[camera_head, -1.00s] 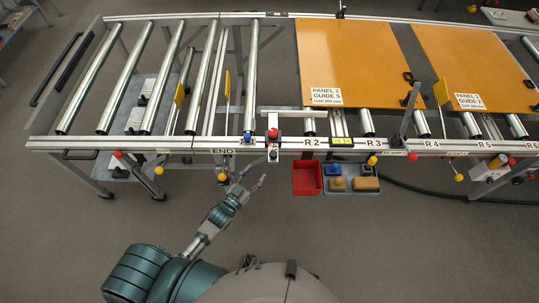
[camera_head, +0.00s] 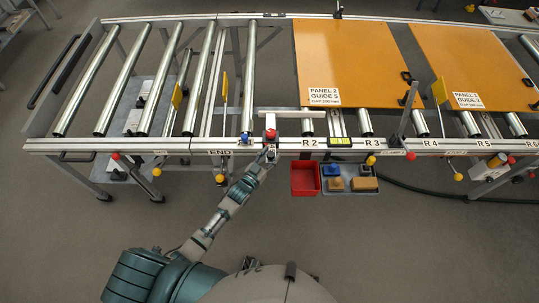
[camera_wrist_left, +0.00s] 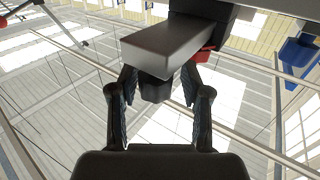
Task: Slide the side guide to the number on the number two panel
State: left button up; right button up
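The number two panel (camera_head: 345,60) is an orange board on the rollers, with a white label (camera_head: 324,95) reading PANEL 2, GUIDE 5. The side guide (camera_head: 290,112) appears as a pale bar on a carriage with a red knob (camera_head: 270,134) on the front rail, left of the R2 mark. My left gripper (camera_head: 268,154) is at the front of this carriage, just below the red knob. In the left wrist view its fingers (camera_wrist_left: 160,98) are apart, either side of a dark round knob (camera_wrist_left: 156,88) under a grey block (camera_wrist_left: 175,45). Finger contact is not clear. My right gripper is out of view.
The front rail (camera_head: 190,145) carries R marks and several red and yellow knobs. A red bin (camera_head: 305,179) and a grey tray (camera_head: 350,185) with small blocks hang right of my gripper. Another orange panel (camera_head: 470,65) lies further right. Floor in front is clear.

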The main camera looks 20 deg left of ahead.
pick_arm(q)
jog(key=shift+d, duration=0.4)
grip_shut()
jog(key=shift+w+a, duration=0.25)
jog(key=shift+w, duration=0.25)
jog(key=shift+w+a, duration=0.25)
jog(key=shift+w, duration=0.25)
jog(key=shift+o, duration=2.2)
grip_release()
jog(key=v, duration=1.2)
